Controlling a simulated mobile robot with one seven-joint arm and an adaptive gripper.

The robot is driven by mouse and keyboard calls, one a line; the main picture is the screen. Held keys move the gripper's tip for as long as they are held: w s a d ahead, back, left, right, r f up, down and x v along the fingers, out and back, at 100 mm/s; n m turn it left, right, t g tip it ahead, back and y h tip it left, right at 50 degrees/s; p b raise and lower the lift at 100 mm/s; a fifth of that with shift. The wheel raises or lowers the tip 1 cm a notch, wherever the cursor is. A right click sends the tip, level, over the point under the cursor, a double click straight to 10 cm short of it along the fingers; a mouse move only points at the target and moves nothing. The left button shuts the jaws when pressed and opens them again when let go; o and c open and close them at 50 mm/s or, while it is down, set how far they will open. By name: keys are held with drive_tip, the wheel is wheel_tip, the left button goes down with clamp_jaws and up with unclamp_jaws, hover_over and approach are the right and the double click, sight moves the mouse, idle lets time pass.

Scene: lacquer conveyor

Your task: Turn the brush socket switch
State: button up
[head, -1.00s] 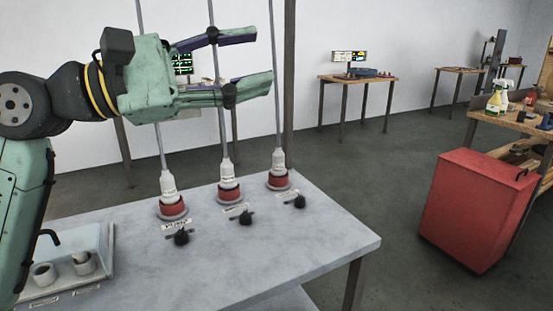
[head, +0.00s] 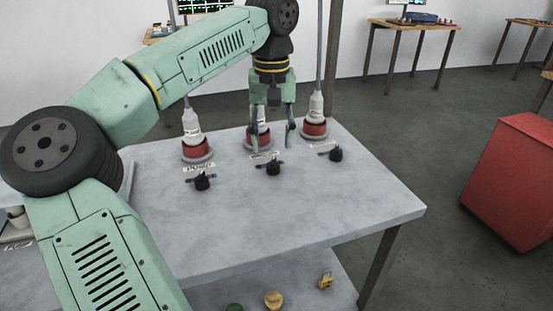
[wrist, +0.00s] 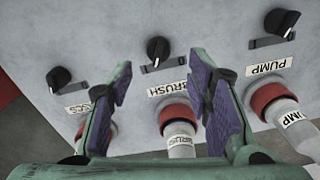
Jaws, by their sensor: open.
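The brush switch is a black knob (head: 273,167) in front of the middle red socket (head: 258,139) on the grey table. In the wrist view the knob (wrist: 158,48) stands on a dark slotted plate, with its BRUSH label (wrist: 167,90) between it and the socket (wrist: 175,118). A grey plug labelled BRUSH (wrist: 180,140) sits in that socket. My gripper (head: 273,143) points down, open and empty, over the middle station. In the wrist view its purple-padded fingers (wrist: 158,75) flank the label, with the knob beyond the tips. Contact with the knob is not seen.
The PUMP knob (wrist: 283,22) and the left station's knob (wrist: 59,79) stand to either side. Upright cables rise from the plugs. The table's front half (head: 300,220) is clear. A red cabinet (head: 515,180) stands on the floor to the right.

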sight(273, 161)
wheel_tip(273, 161, down, 6)
drive_tip(key=shift+d+f, duration=0.1)
idle(0.4)
clamp_jaws()
idle(0.4)
